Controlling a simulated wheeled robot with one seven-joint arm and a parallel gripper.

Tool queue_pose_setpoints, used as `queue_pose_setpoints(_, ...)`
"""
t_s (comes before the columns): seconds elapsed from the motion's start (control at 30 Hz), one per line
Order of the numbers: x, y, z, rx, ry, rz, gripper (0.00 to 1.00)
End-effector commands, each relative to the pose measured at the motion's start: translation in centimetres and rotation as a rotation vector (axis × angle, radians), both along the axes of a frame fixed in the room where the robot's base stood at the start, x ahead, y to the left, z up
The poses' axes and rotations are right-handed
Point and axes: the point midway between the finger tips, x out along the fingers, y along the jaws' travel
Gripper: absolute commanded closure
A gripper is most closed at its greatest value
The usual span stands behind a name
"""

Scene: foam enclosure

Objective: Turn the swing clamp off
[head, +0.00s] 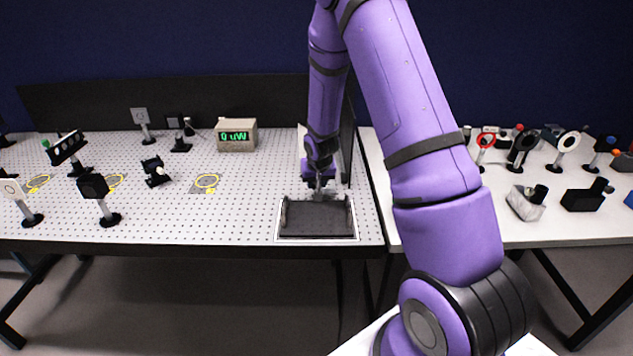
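No part is clearly recognisable as the swing clamp in the head view. My gripper (318,192) points down at the back edge of a dark open-topped fixture (318,235) with raised sides, set in a pale-outlined square on the perforated board. The gripper is small in the picture. I cannot tell whether its fingers are open or shut, or whether they touch the fixture. A small black device with a pale round part (156,172) stands farther left on the board; its kind is unclear.
A meter reading "0 uW" (236,135) stands at the back of the perforated board (250,215). Several posts with optics stand at the left. A dark upright panel (348,135) is just right of my gripper. The right white table (535,230) holds several mounts. Board left of the fixture is clear.

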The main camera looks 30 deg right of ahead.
Motion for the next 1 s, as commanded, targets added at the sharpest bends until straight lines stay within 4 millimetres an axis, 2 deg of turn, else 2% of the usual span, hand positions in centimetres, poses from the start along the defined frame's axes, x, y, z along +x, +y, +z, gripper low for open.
queue_pose_setpoints(0.2,0.0,0.0,0.0,0.0,0.0,-0.001,0.9)
queue_pose_setpoints(0.23,0.0,0.0,0.0,0.0,0.0,-0.001,0.64)
queue_pose_setpoints(0.27,0.0,0.0,0.0,0.0,0.0,-0.001,0.57)
queue_pose_setpoints(0.3,0.0,0.0,0.0,0.0,0.0,-0.001,0.56)
queue_pose_setpoints(0.67,-0.2,0.1,0.5,0.001,0.0,-0.002,0.56)
queue_pose_setpoints(0.77,-0.5,0.2,1.5,0.001,-0.001,-0.003,0.56)
queue_pose_setpoints(1.0,-1.9,0.8,5.1,0.0,-0.003,-0.001,0.56)
